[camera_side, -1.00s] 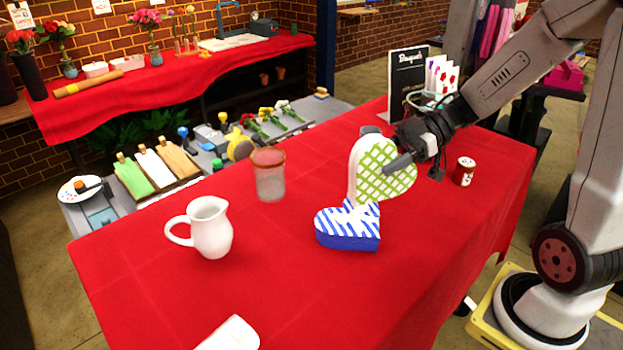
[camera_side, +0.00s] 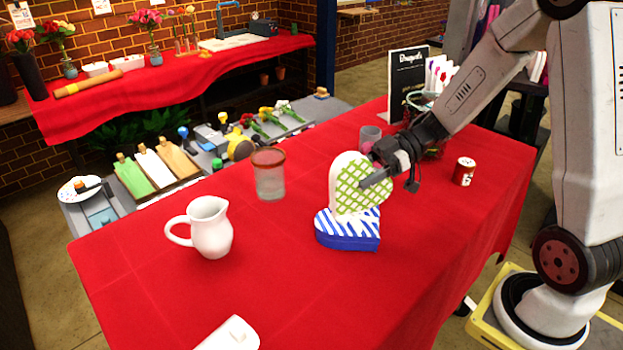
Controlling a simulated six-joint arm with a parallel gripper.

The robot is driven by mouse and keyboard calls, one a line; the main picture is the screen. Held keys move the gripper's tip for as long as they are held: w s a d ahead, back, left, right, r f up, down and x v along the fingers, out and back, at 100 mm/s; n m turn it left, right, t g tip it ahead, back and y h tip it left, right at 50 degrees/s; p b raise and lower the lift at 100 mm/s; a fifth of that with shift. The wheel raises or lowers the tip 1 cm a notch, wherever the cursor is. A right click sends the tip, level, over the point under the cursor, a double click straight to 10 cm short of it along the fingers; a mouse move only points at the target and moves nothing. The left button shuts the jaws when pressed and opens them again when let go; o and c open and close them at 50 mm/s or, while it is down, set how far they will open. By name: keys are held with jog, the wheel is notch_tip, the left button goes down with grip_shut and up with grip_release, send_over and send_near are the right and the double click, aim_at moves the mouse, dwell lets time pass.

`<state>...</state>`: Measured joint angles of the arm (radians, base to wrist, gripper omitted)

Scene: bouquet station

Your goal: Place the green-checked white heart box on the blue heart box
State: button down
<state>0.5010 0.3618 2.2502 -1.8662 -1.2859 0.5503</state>
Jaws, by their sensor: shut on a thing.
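The green-checked white heart box (camera_side: 358,189) is held upright on its edge, its checked face turned toward the camera. My gripper (camera_side: 372,176) is shut on it from the right side. The blue heart box (camera_side: 347,240), with a blue-and-white striped top, lies flat on the red table. The checked box is over the back part of the blue box and covers some of its top. I cannot tell whether the two boxes touch.
A white pitcher (camera_side: 211,228) and a glass jar (camera_side: 268,174) stand to the left on the red tablecloth (camera_side: 290,290). A small can (camera_side: 464,171) is at the right. A black sign (camera_side: 408,82) stands behind my gripper. The front of the table is mostly clear.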

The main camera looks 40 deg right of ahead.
jog(key=shift+w+f, duration=0.2)
jog(key=shift+f, duration=1.55)
jog(key=shift+f, duration=0.15)
jog(key=shift+c, duration=0.6)
grip_release()
jog(key=shift+s+d+r, duration=0.1)
jog(key=shift+d+r, duration=0.05)
jog(key=shift+r, duration=0.1)
jog(key=v, duration=1.1)
jog(key=shift+d, duration=0.3)
jog(key=shift+s, duration=0.1)
